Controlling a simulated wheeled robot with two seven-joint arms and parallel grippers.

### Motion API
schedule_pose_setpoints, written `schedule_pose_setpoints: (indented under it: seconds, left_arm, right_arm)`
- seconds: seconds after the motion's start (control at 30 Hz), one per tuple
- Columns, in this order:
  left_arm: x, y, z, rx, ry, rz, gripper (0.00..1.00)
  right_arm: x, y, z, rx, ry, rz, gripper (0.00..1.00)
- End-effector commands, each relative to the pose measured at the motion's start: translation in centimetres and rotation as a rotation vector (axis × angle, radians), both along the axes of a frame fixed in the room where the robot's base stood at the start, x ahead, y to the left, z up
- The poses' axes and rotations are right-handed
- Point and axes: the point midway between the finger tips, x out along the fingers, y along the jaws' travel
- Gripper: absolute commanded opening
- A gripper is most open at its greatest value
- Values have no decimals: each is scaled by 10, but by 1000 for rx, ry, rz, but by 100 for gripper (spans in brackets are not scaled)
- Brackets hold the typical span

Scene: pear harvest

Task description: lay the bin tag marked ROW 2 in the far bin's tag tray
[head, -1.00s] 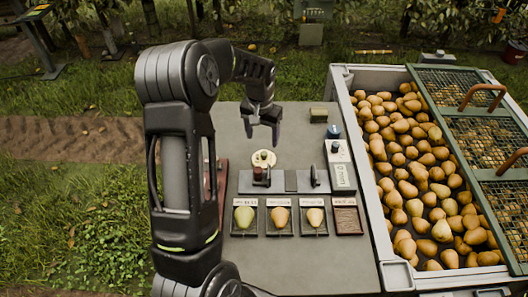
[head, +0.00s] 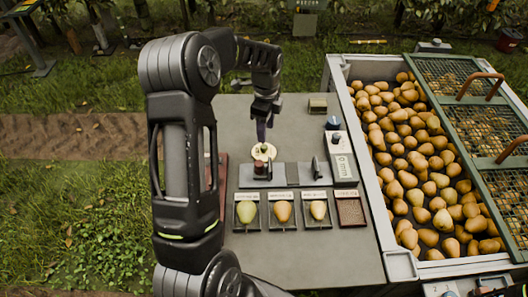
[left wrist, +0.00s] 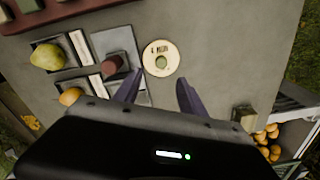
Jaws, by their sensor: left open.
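A round cream disc (head: 255,153) lies on the grey table behind the two flat grey plates. In the left wrist view the disc (left wrist: 150,66) has a small greenish knob at its middle and dark lettering that I cannot read with certainty. My left gripper (head: 262,138) hangs above the disc's far side, open and empty. In the left wrist view the two fingertips (left wrist: 158,86) are apart, with the disc just beyond the gap. I cannot make out a tag tray at a far bin. My right gripper is not in view.
A dark red stamp-like piece (head: 261,169) stands close in front of the disc. Three pears on dark trays (head: 282,222) and a red-brown tray (head: 350,212) sit nearer. A dial device (head: 335,145) stands right. A large pear bin (head: 398,262) borders the table.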

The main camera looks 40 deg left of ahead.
Motion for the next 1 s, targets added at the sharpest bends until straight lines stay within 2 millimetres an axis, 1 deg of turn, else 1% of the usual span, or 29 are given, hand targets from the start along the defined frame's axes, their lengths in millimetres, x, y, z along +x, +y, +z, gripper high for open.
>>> schedule_pose_setpoints:
  seconds: [0.23,0.57,0.63,0.77,0.83,0.9,1.0]
  left_arm:
    - [-1,1,-23,-1,4,2,48]
    - [-1,1,-26,-1,2,2,48]
    - [-1,2,-29,-1,3,2,48]
    - [-2,4,-44,-2,6,3,48]
    - [-2,6,-55,-2,6,3,48]
    - [-1,6,-66,-1,4,2,48]
    - [-1,6,-75,-1,3,2,48]
  right_arm:
    - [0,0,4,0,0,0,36]
    - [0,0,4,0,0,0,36]
    - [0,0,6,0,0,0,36]
    - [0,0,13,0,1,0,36]
    - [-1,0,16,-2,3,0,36]
    - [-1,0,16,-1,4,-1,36]
    - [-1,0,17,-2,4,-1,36]
